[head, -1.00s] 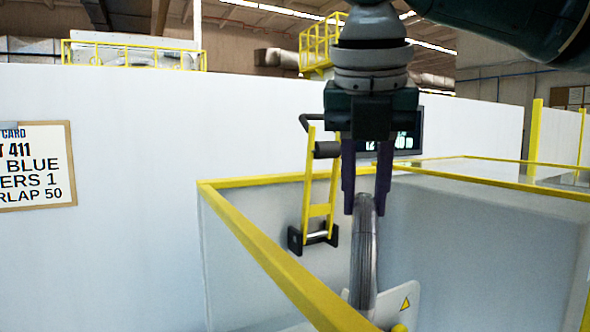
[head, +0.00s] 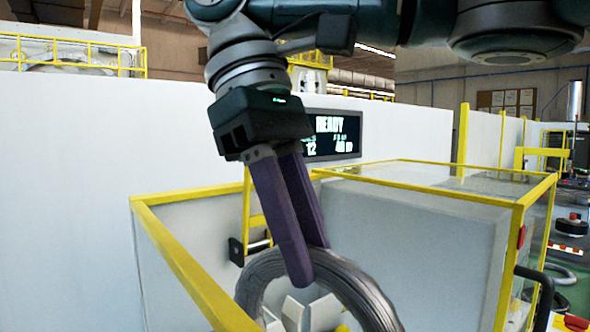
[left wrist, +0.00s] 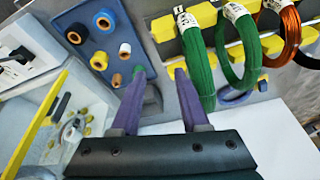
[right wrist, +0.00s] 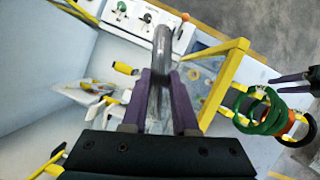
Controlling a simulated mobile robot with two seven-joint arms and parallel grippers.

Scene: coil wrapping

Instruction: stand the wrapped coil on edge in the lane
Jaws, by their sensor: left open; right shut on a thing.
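The wrapped coil (head: 348,280) is a grey ribbed ring. My right gripper (head: 305,265) is shut on its top rim, and the coil hangs upright below the fingers, its lower part cut off by the frame. In the right wrist view the coil (right wrist: 161,55) shows edge-on between the fingers of my right gripper (right wrist: 161,78). My left gripper (left wrist: 158,75) is open and empty in the left wrist view. It also shows at the right edge of the right wrist view (right wrist: 298,84). I cannot tell which surface is the lane.
A yellow-edged guard enclosure (head: 175,255) surrounds the coil's area. A screen reading READY (head: 332,135) stands behind. In the left wrist view, a rack with yellow pegs (left wrist: 163,28) holds green coils (left wrist: 197,70) and an orange coil (left wrist: 290,32), beside a blue board of tape rolls (left wrist: 78,33).

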